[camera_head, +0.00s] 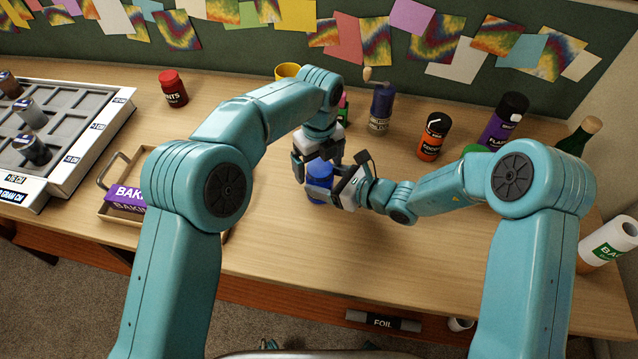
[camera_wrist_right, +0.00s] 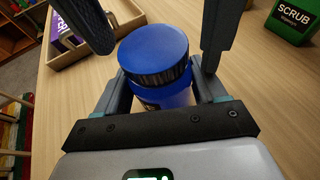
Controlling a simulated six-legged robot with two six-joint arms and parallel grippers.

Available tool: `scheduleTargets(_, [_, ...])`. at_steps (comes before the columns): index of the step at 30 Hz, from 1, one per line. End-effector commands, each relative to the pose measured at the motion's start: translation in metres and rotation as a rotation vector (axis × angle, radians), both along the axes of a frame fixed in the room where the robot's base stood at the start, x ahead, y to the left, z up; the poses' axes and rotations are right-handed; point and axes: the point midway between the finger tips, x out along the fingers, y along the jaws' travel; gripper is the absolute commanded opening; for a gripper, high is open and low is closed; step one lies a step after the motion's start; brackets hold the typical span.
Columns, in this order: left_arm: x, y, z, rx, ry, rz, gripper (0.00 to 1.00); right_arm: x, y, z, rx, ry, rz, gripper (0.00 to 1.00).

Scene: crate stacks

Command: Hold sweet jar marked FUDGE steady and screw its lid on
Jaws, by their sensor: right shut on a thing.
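A blue jar (camera_head: 320,193) stands upright on the table in the head view. In the right wrist view the jar (camera_wrist_right: 165,98) carries a blue lid (camera_wrist_right: 153,48) with a dark ribbed side band. Only scraps of white lettering show on the jar, so its name cannot be read. My right gripper (camera_head: 336,184) is shut on the jar's body from the right. My left gripper (camera_head: 318,163) reaches down over the jar. In the right wrist view its dark fingers stand apart on either side of the lid, with gaps. Whether the lid is screwed tight cannot be told.
A tray (camera_head: 104,178) with a purple box (camera_head: 126,197) lies at left, before a grey compartment rack (camera_head: 98,128). A red jar (camera_head: 173,90), dark blue bottle (camera_head: 380,110), orange-black jar (camera_head: 433,138) and purple bottle (camera_head: 503,122) stand behind.

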Motion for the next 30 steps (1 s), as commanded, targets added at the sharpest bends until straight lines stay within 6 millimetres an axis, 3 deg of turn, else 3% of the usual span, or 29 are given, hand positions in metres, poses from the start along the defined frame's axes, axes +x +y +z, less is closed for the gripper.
scheduleTargets(5, [0.000, -0.001, 0.003, -0.002, -0.001, -0.001, 0.96, 0.000, 0.001, 0.001, 0.001, -0.003, 0.004, 0.00])
scheduleTargets(8, [0.000, -0.002, 0.015, -0.003, -0.003, 0.000, 0.96, 0.000, 0.001, 0.001, 0.001, -0.003, 0.004, 0.00])
scheduleTargets(21, [0.001, -0.001, 0.103, -0.001, -0.003, 0.001, 0.96, 0.000, 0.001, 0.001, 0.001, -0.003, 0.004, 0.00])
scheduleTargets(30, [0.000, -0.001, 0.120, 0.000, 0.000, 0.000, 0.96, 0.000, 0.001, 0.001, 0.001, -0.003, 0.004, 0.00])
